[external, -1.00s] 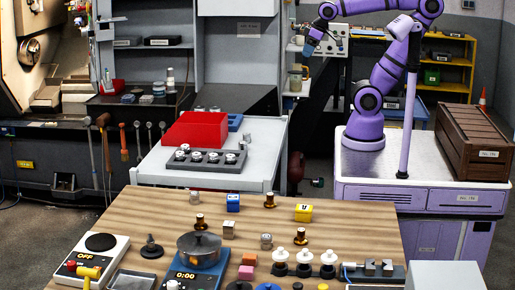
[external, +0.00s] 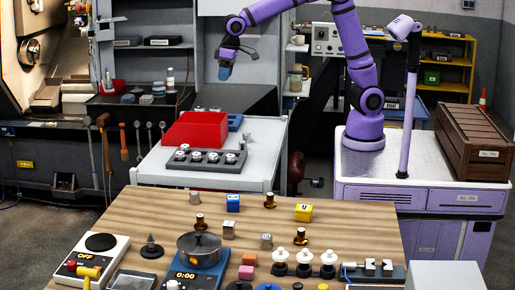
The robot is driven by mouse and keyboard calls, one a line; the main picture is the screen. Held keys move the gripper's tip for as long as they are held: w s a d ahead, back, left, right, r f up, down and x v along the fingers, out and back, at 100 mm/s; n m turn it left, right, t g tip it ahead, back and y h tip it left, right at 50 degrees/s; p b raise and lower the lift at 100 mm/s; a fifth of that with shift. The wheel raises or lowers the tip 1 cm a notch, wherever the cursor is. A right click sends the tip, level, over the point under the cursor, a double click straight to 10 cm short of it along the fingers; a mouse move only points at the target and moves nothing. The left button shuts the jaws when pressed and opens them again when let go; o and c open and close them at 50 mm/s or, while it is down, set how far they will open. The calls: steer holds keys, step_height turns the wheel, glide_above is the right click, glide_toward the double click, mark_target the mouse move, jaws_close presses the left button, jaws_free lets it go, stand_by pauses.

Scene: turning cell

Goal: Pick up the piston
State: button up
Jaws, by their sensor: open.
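A dark grey rack (external: 207,167) on the cart holds several small silvery parts (external: 230,158). I cannot tell for certain which object is the piston. Small brass-coloured parts (external: 269,201) stand on the wooden table (external: 130,222) in front, well away from my gripper.
A brown crate (external: 475,140) sits at right.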

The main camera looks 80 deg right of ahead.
steer(key=w+a+f+g, duration=0.1)
steer(key=w+a+f, duration=0.5)
steer(key=a+f, duration=0.75)
steer(key=g, duration=0.1)
glide_above(194, 193)
steer(key=shift+h, duration=0.4)
steer(key=f, duration=1.3)
steer(key=shift+w+d+f, duration=0.1)
steer(key=shift+d+f, duration=0.1)
steer(key=shift+f, duration=0.2)
step_height(194, 193, down, 10)
steer(key=shift+f, duration=0.1)
steer(key=c, duration=1.1)
steer(key=shift+o, duration=0.2)
steer(key=shift+r, duration=0.25)
